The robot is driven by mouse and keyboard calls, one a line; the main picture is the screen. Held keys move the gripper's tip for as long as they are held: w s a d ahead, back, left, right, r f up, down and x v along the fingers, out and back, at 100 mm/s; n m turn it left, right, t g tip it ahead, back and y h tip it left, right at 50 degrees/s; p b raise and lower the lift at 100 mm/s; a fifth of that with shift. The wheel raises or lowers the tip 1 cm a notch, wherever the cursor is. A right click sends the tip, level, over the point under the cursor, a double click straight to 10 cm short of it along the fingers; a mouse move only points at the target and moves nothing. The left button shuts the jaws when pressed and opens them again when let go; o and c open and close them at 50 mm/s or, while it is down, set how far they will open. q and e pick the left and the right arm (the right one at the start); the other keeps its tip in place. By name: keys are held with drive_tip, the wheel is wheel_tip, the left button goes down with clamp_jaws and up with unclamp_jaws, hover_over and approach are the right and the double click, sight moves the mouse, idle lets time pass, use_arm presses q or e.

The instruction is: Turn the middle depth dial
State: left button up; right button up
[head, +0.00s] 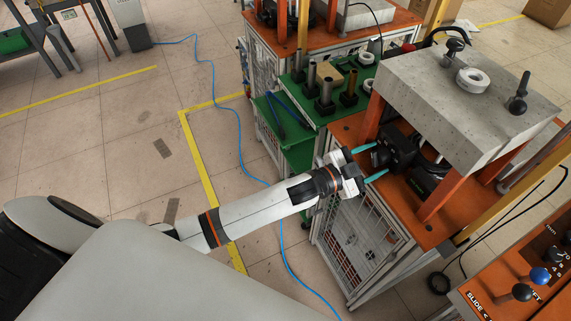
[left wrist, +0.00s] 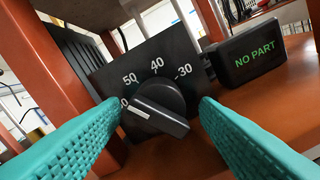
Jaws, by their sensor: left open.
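The depth dial (left wrist: 162,103) is a black knob on a dark plate (left wrist: 110,78) marked 30, 40, 50 and a partly hidden number ending in 0. Its handle is tilted, and its white mark lies at the left end, near the partly hidden number. In the head view the black dial unit (head: 396,150) sits on the orange bench under the grey block. My left gripper (head: 370,162) is open in front of it, its teal fingers pointing at it. In the wrist view the fingers lie either side of the knob, with visible gaps. My right gripper is not in view.
A black box reading NO PART (left wrist: 247,55) stands right of the dial. Orange posts (left wrist: 52,70) flank it, and the concrete-grey block (head: 455,95) is overhead. A green table (head: 298,150) with metal cylinders stands behind. A control panel (head: 530,280) with knobs is at lower right.

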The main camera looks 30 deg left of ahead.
use_arm(q)
drive_tip(key=n+b, duration=0.1)
drive_tip(key=n, duration=0.5)
drive_tip(key=shift+d+f, duration=0.1)
drive_tip(key=shift+f, duration=0.05)
drive_tip(key=v, duration=1.2)
drive_tip(key=s+a+f+n+g+y, duration=0.1)
drive_tip(key=a+f, duration=0.3)
drive_tip(key=f, duration=0.5)
drive_tip(key=s+a+f+n+g+y+p, duration=0.1)
drive_tip(key=s+a+f+g+y, duration=0.1)
drive_tip(key=f, duration=0.7)
drive_tip(key=s+a+f+n+g+y, duration=0.1)
drive_tip(key=a+f+y, duration=0.4)
drive_tip(key=f, duration=0.5)
drive_tip(key=shift+s+a+g+p, duration=0.3)
drive_tip(key=shift+s+g+p, duration=0.1)
drive_tip(key=shift+s, duration=0.45)
